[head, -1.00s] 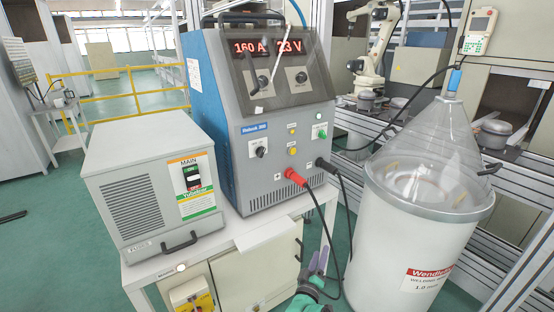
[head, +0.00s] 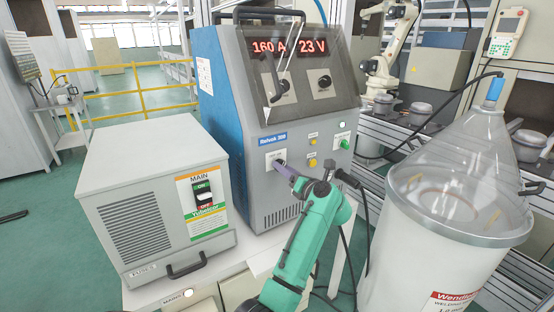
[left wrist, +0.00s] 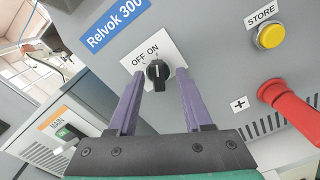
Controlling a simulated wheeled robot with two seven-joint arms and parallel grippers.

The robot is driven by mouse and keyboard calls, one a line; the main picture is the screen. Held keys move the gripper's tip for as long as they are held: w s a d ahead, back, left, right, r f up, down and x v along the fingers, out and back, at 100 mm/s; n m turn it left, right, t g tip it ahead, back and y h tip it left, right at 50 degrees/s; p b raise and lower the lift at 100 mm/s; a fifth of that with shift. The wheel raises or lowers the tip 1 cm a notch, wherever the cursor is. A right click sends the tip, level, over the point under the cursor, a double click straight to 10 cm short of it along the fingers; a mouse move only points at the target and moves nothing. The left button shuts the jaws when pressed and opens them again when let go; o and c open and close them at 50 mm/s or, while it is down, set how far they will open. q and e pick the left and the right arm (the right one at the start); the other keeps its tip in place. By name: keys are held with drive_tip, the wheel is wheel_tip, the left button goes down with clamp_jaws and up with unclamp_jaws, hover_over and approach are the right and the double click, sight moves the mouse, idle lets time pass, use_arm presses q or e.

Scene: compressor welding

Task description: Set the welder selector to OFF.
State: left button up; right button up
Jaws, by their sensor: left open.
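The welder (head: 275,110) is a grey and blue cabinet with a lit display reading 160 A and 23 V. Its selector (left wrist: 158,72) is a small black knob on a white plate marked OFF and ON. In the left wrist view its white mark points up, toward ON. My left gripper (head: 284,169) is at the front panel. Its two purple fingers (left wrist: 159,76) are open, one on each side of the selector, with a visible gap to it. In the head view the gripper partly covers the selector. My right gripper is not in view.
A yellow STORE button (left wrist: 270,36) and a red cable plug (left wrist: 294,106) sit right of the selector. A grey box with a MAIN switch (head: 202,194) stands left of the welder. A white drum with a clear cone (head: 450,195) stands at the right.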

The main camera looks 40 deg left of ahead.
use_arm(q)
drive_tip(key=shift+a+r, duration=0.1)
drive_tip(key=shift+a, duration=0.2)
drive_tip(key=shift+d, duration=0.1)
clamp_jaws()
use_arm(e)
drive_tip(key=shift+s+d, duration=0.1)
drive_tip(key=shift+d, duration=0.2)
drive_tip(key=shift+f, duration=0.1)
